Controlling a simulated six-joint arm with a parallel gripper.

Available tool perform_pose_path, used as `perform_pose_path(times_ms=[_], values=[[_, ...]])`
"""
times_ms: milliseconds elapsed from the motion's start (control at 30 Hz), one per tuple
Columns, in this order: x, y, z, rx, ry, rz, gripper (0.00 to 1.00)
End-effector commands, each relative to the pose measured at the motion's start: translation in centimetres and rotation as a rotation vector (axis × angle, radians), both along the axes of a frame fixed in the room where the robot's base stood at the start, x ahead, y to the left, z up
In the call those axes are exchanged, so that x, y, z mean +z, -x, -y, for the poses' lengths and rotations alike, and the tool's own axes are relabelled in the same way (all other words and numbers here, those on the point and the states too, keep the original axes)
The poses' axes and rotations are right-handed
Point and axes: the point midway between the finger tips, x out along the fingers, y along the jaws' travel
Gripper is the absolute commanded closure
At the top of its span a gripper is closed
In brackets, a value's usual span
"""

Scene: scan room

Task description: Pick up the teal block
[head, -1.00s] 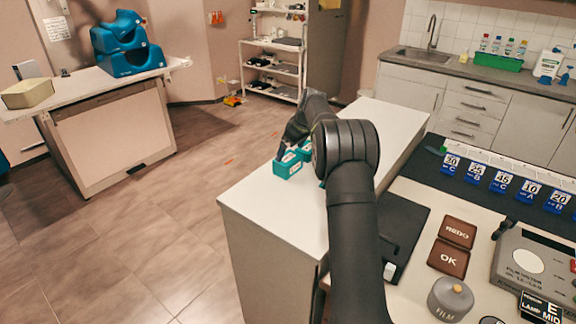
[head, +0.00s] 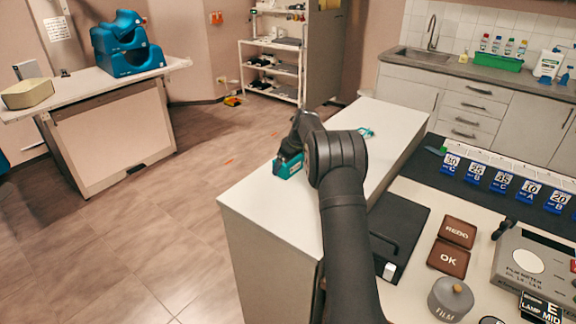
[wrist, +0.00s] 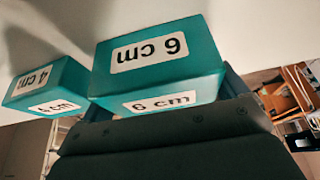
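A teal block (head: 287,168) stands on the white counter, at its left edge in the head view. My dark gripper (head: 290,150) points down at it, and its fingers overlap the block's upper part. In the wrist view, a teal block labelled "6 cm" (wrist: 160,75) is large, just beyond the dark gripper body. A smaller teal block labelled "4 cm" (wrist: 47,85) is to its left. The fingertips are hidden in the wrist view and too small to read in the head view. I cannot tell whether they touch a block.
To the right are a black pad (head: 410,222), OK and REDO plates (head: 449,258), a film pot (head: 450,298) and a meter. The counter's front left is clear.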

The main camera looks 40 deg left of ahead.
Motion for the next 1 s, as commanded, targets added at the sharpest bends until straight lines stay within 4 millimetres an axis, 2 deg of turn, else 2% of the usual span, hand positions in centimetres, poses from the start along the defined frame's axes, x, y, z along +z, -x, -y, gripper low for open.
perform_pose_path(times_ms=[33,100,133,467,633,733,767,1000], values=[[0.0,0.0,0.0,0.000,0.000,0.000,0.28],[0.0,0.0,0.0,0.000,0.000,0.000,0.41],[0.1,0.0,0.0,0.000,-0.001,0.001,0.44],[0.6,0.0,0.0,0.001,-0.002,0.001,0.44],[2.3,0.0,0.0,0.001,-0.002,0.003,0.44],[4.1,-0.1,-0.1,0.000,-0.003,0.003,0.44],[4.6,-0.1,0.2,-0.001,-0.002,0.002,0.44],[7.8,-1.5,5.8,-0.004,-0.002,0.002,0.44]])
